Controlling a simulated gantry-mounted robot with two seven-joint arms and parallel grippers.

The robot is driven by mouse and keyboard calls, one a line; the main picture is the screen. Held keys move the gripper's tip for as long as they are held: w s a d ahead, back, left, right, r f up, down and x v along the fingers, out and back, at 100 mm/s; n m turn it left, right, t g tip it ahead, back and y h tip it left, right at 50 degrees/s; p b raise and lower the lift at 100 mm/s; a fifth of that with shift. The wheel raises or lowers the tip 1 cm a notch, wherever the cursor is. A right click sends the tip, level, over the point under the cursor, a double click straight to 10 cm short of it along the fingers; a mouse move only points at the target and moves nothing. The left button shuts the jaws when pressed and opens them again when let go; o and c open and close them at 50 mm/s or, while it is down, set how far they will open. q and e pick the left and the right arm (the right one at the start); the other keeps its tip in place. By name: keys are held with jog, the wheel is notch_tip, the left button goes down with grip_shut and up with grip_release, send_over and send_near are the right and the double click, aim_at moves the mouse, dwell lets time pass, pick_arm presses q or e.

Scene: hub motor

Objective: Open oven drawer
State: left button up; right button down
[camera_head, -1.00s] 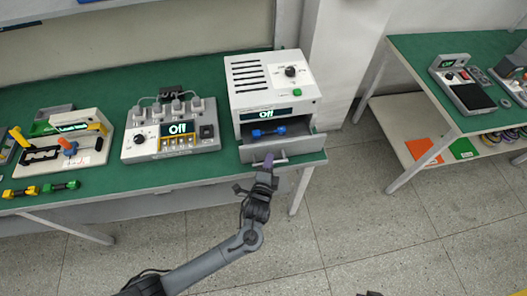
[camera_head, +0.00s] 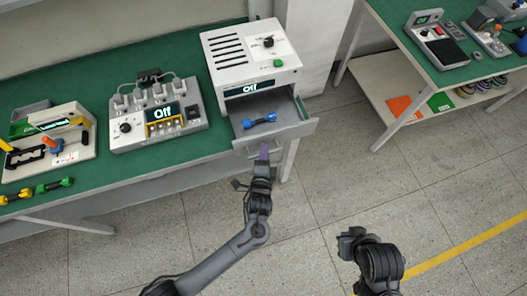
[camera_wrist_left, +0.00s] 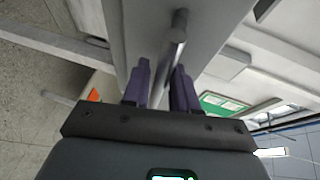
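The white oven (camera_head: 248,60) stands at the right end of the green bench, with "Off" on its display. Its drawer (camera_head: 300,125) is pulled out, and a blue dumbbell-shaped part (camera_head: 259,121) lies inside. My left gripper (camera_head: 264,150) is at the drawer front from below. In the left wrist view the metal drawer handle (camera_wrist_left: 178,35) runs between its purple fingers (camera_wrist_left: 161,82), which appear closed around it. My right gripper (camera_head: 350,238) is low in the head view, away from the oven; its fingers are not clear.
A control box (camera_head: 157,118) with an "Off" display stands left of the oven. A tool holder (camera_head: 50,147) and yellow and green dumbbell-shaped parts (camera_head: 38,190) are farther left. Another green-topped table (camera_head: 395,45) stands at right. The floor before the drawer is open.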

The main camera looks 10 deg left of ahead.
pick_arm(q)
jog(key=shift+o, duration=0.9)
jog(key=shift+s, duration=0.1)
jog(key=s+r+p, duration=0.1)
jog(key=s+r, duration=0.1)
jog(key=s, duration=0.8)
jog(key=shift+s+d+p, duration=0.15)
jog(key=shift+s+p, duration=0.05)
jog(key=shift+p, duration=0.15)
